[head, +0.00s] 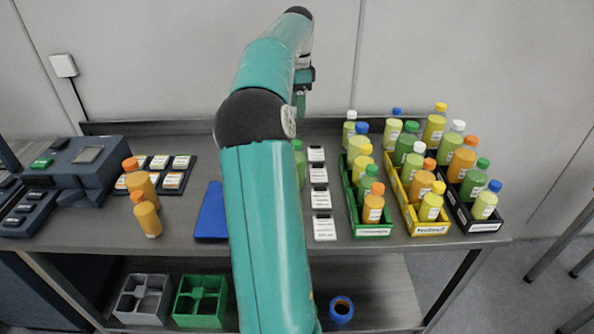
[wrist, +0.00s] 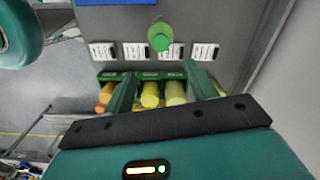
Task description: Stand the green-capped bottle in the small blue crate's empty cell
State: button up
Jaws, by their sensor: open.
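The green-capped bottle (wrist: 161,36) stands upright on the bench, seen from above in the wrist view. In the head view its green cap and pale green side (head: 299,160) show just right of my arm, which hides part of it. My gripper (wrist: 160,74) is open and empty. The bottle is beyond the fingertips, roughly in line with the gap, not between the fingers. In the head view my gripper (head: 300,103) is high above the back of the bench. I cannot make out a small blue crate with cells; my arm may hide it.
A flat blue surface (head: 210,212) lies left of my arm. White label cards (head: 322,200) sit beside the bottle. Green (head: 372,232), yellow (head: 431,230) and black (head: 485,226) crates of bottles stand right. Two orange bottles (head: 147,220) stand left. Grey and green divided crates (head: 200,322) sit below.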

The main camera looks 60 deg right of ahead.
notch_tip(320, 180, down, 14)
jog(key=shift+w+r, duration=0.1)
jog(key=shift+r, duration=0.1)
grip_shut()
dwell(0.5)
